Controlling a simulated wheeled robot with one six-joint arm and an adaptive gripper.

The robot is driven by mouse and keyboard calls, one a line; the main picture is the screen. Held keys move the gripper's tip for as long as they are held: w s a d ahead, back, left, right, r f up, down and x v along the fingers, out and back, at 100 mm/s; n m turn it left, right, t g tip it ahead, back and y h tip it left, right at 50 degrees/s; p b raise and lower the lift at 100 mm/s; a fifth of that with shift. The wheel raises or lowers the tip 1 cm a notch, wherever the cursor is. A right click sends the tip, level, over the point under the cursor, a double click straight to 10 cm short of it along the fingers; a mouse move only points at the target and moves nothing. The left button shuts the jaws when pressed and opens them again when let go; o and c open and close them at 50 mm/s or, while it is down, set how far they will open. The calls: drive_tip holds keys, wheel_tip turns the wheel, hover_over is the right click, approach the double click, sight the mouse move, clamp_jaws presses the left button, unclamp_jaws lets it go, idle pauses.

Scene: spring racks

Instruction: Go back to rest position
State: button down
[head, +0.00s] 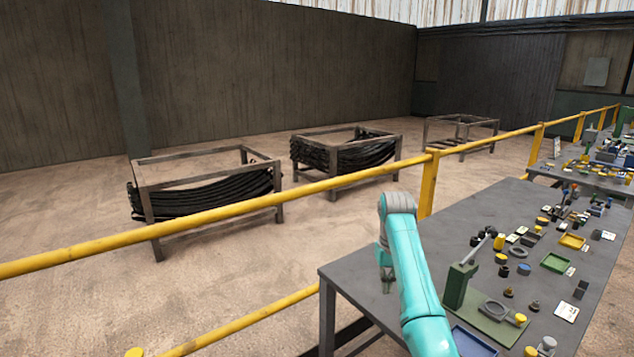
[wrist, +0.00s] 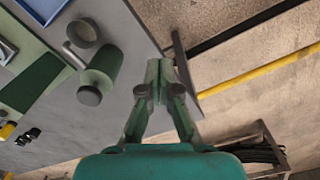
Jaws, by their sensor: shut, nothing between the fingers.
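My gripper (wrist: 166,66) shows in the wrist view with its two green fingers brought together at the tips. It is shut and holds nothing. In that view the fingertips are beside the edge of the grey workbench, with the floor to the right. In the head view my teal arm reaches up over the left end of the workbench (head: 350,268).
A green lever fixture (head: 458,285) stands on the bench right of my arm, among trays and several small parts. A yellow railing (head: 300,190) runs behind the bench. Beyond it stand racks (head: 205,180) of dark springs and an emptier frame (head: 462,140). Open floor surrounds them.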

drive_tip(key=s+f+t, duration=0.2)
drive_tip(key=s+f, duration=0.2)
drive_tip(key=f, duration=0.9)
drive_tip(key=s+f+t, duration=0.1)
drive_tip(key=s+f, duration=0.4)
drive_tip(key=f, duration=0.9)
drive_tip(key=s+f+t, duration=0.2)
drive_tip(key=s+f, duration=0.4)
drive_tip(key=s, duration=0.3)
drive_tip(key=s+f+t, duration=0.2)
drive_tip(key=s+f, duration=0.4)
drive_tip(key=s, duration=0.3)
drive_tip(key=s+r+t, duration=0.2)
drive_tip(key=s+r, duration=0.1)
drive_tip(key=s, duration=0.9)
drive_tip(key=s+r+t, duration=0.2)
drive_tip(key=s+r, duration=0.1)
drive_tip(key=s, duration=0.9)
drive_tip(key=s+r+t, duration=0.2)
drive_tip(key=s+r, duration=0.6)
drive_tip(key=r, duration=0.3)
drive_tip(key=s+r+m+t, duration=0.1)
drive_tip(key=s+r, duration=0.7)
drive_tip(key=r, duration=0.4)
drive_tip(key=shift+a+t, duration=0.15)
drive_tip(key=shift+t, duration=0.25)
